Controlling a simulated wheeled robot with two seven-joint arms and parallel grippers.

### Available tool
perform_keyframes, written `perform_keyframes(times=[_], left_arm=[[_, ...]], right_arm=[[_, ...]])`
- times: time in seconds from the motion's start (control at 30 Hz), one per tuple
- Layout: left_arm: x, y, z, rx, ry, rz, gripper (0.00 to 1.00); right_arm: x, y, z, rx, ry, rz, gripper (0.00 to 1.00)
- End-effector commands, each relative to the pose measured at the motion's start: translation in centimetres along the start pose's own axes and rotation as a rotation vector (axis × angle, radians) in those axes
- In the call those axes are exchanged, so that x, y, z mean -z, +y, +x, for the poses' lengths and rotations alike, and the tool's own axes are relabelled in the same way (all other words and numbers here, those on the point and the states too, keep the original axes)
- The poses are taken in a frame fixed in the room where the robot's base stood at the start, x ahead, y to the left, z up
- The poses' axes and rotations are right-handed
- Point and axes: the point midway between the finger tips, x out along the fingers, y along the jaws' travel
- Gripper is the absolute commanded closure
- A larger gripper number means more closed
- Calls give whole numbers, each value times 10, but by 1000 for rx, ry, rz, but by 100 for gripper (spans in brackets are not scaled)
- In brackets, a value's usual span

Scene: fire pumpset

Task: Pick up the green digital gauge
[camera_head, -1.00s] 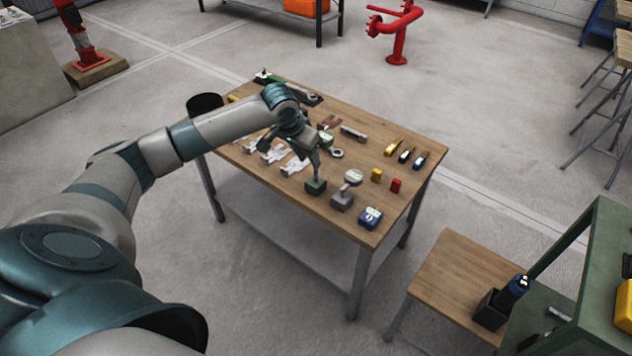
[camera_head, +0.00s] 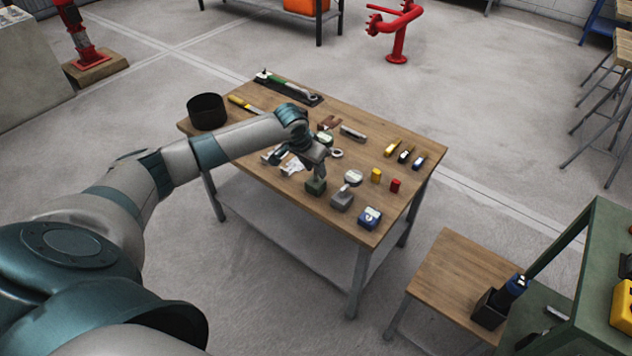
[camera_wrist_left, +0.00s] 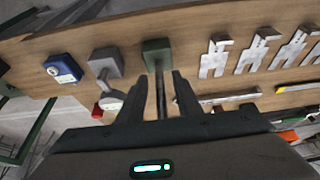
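A green block-shaped base (camera_head: 316,187) stands on the wooden table (camera_head: 280,196), just below my left gripper (camera_head: 318,172). In the left wrist view the green base (camera_wrist_left: 157,52) has a thin dark stem running toward me between the two fingers of my left gripper (camera_wrist_left: 158,92). The fingers are apart, with a gap on each side of the stem. Whatever tops the stem is hidden by the gripper. A small green item with a pale face (camera_head: 325,139) lies farther back, partly behind the hand. My right gripper is out of view.
A grey gauge stand (camera_head: 342,200) stands close to the right of the green base. A blue box-like gauge (camera_head: 370,217) is near the front edge. Silver calipers (camera_head: 291,164) lie on the left. Yellow (camera_head: 376,174) and red (camera_head: 396,185) pieces are to the right.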

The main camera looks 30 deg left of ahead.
Motion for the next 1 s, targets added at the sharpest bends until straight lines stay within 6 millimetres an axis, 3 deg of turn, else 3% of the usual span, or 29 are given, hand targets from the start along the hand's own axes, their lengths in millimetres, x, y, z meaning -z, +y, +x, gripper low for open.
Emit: perform_keyframes(times=[0.1, 0.23, 0.67, 0.8, 1.0], left_arm=[[0, 0, 13, -1, -1, 0, 69], [0, 0, 19, 0, 1, 0, 69], [0, 0, 20, 0, 1, 1, 69], [0, 0, 19, 0, 0, 1, 97], [0, 0, 19, 0, 0, 1, 100]], right_arm=[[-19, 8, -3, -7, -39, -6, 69], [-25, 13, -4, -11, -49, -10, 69], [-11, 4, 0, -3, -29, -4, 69], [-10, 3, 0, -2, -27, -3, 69], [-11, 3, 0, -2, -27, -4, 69]])
